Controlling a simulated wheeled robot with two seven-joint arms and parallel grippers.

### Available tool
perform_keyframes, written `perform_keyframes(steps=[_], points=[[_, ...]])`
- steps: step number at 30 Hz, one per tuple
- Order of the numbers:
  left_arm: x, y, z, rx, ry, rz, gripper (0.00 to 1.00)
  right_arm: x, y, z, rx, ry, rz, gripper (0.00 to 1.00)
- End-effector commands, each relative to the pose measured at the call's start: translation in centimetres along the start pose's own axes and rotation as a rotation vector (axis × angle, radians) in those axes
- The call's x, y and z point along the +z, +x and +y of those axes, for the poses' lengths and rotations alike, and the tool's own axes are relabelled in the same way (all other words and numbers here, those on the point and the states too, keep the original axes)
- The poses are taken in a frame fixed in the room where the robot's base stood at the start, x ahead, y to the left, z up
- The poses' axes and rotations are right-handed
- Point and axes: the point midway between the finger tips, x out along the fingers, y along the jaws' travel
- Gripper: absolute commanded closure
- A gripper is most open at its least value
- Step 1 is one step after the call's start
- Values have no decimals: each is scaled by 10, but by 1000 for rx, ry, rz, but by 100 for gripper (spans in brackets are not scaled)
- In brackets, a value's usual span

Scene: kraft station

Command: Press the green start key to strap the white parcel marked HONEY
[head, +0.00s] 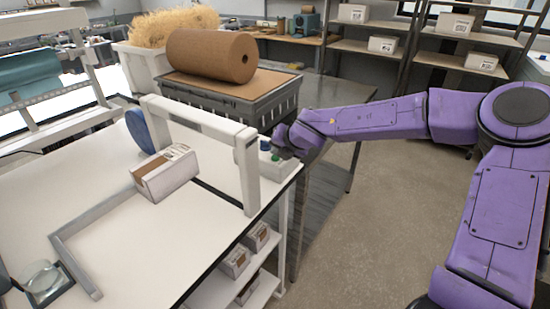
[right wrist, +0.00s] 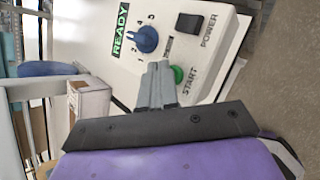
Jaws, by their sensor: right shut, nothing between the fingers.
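The white parcel (head: 165,173) with a brown top strip and a label lies on the white table by the strapping arch (head: 250,165). Its print is too small to read. It also shows in the right wrist view (right wrist: 90,103). The green start key (right wrist: 179,74) is on the white control box (right wrist: 215,60), beside the word START. My right gripper (right wrist: 159,66) is shut and empty, its fingertips over the box panel just left of the green key in the right wrist view. Whether they touch anything is unclear. In the head view the right gripper (head: 283,146) is at the box. My left gripper is out of view.
The box also bears a blue knob (right wrist: 144,39), a black power switch (right wrist: 188,23) and a lit READY display (right wrist: 121,43). A grey guide rail (head: 75,260) lies on the table (head: 105,215). Behind stands a dark crate (head: 235,108) under a brown paper roll (head: 212,56).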

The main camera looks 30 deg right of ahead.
Motion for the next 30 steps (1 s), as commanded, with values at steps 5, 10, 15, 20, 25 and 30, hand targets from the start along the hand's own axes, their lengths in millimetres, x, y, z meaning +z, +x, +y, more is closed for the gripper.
perform_keyframes(steps=[5, 10, 15, 20, 25, 30], points=[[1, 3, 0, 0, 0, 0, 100, -2, 2, -2, 0, 0, 0, 100], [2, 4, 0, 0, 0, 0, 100, -3, 3, -2, 0, 0, 0, 100], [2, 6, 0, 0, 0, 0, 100, -3, 4, -3, 0, 0, 1, 100], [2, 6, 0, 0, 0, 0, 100, -3, 4, -3, 0, 0, 1, 100], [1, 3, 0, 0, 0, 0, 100, -2, 2, -2, 0, 0, 1, 100], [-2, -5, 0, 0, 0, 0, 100, 4, -5, 4, 0, 1, 0, 100]])
